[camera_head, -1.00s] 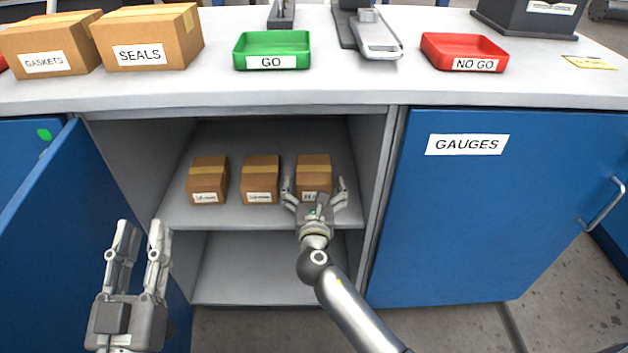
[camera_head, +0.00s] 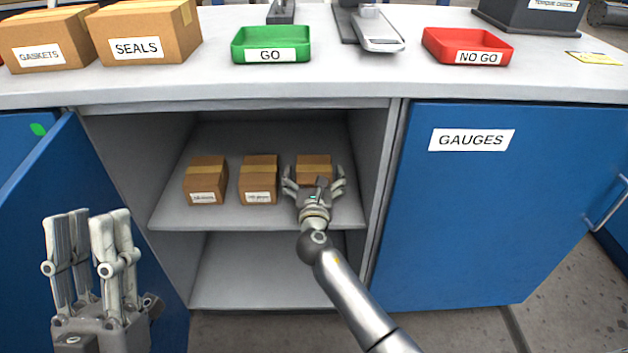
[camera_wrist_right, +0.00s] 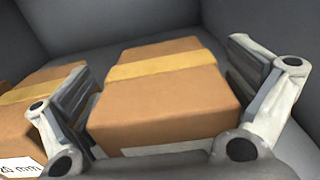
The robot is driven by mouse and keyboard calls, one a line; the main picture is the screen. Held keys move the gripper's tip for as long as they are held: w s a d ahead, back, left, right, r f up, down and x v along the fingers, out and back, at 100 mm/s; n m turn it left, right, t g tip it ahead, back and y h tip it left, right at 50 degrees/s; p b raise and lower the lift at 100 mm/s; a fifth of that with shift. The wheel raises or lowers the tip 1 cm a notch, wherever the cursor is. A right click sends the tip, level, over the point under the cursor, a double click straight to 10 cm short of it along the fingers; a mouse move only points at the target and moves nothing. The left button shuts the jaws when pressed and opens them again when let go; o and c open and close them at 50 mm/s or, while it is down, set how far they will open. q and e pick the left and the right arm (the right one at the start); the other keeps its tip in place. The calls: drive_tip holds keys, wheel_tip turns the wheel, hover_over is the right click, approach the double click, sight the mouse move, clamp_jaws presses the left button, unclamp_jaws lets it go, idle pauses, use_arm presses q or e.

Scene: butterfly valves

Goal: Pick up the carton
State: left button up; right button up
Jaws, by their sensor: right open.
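Several small brown cartons stand in a row on the upper shelf of the open cabinet: a left carton (camera_head: 206,180), a middle carton (camera_head: 259,179) and a right carton (camera_head: 314,167), each with a tan tape strip. My right gripper (camera_head: 315,178) is at the right carton, its fingers open on either side of it. In the right wrist view the right carton (camera_wrist_right: 165,95) lies between the spread fingers, with gaps showing at the sides; its label is mostly hidden. My left gripper (camera_head: 88,225) is open and empty, in front of the open cabinet door.
The shelf (camera_head: 250,218) has a side wall close to the right of my right gripper. The blue door (camera_head: 50,200) stands open at left. Above, the worktop holds a green GO tray (camera_head: 271,42), a red NO GO tray (camera_head: 467,45) and a SEALS box (camera_head: 145,32).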

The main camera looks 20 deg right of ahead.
drive_tip(key=c, duration=1.5)
drive_tip(key=shift+r, duration=0.15)
drive_tip(key=shift+c, duration=1.1)
